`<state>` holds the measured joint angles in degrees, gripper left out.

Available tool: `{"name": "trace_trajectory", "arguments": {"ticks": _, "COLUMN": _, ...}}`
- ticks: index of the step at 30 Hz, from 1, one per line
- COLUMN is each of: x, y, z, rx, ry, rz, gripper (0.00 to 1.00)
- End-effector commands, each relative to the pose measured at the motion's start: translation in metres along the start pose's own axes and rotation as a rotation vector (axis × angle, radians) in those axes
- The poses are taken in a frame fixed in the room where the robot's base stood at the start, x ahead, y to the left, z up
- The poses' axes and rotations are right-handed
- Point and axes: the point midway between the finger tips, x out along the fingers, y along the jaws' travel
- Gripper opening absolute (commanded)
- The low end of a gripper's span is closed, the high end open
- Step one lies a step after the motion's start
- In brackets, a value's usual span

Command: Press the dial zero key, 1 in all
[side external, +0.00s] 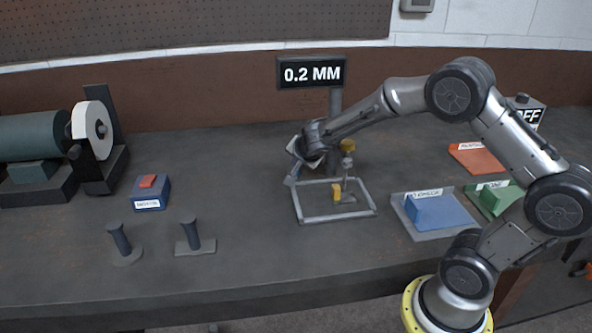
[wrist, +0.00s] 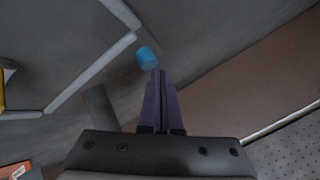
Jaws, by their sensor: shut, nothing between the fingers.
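A short blue cylinder (wrist: 148,57), which looks like a key or button, stands beside the grey frame in the wrist view. No readable label shows on it, so I cannot tell for certain that it is the dial zero key. I cannot make it out in the side view. My gripper (wrist: 160,74) is shut and empty, its dark fingertips close to the blue cylinder; contact cannot be told. In the side view my gripper (side external: 291,181) points down at the frame's left back corner. A display (side external: 312,72) behind reads 0.2 MM.
The grey square frame (side external: 300,206) lies on the bench around a yellow block (side external: 337,192). Left stand a blue box with a red top (side external: 150,192), two dark pegs and a grinder (side external: 92,132). Labelled blue (side external: 432,212), green and red trays lie right. Bench front centre is clear.

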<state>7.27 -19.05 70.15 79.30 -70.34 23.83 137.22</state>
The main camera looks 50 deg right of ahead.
Motion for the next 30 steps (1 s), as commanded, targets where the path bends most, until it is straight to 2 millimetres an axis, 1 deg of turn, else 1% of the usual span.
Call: {"name": "trace_trajectory", "arguments": {"ticks": 30, "x": 0.0058, "y": 0.0041, "z": 0.0042, "rx": 0.000, "ry": 0.000, "rz": 0.000, "gripper": 0.00}}
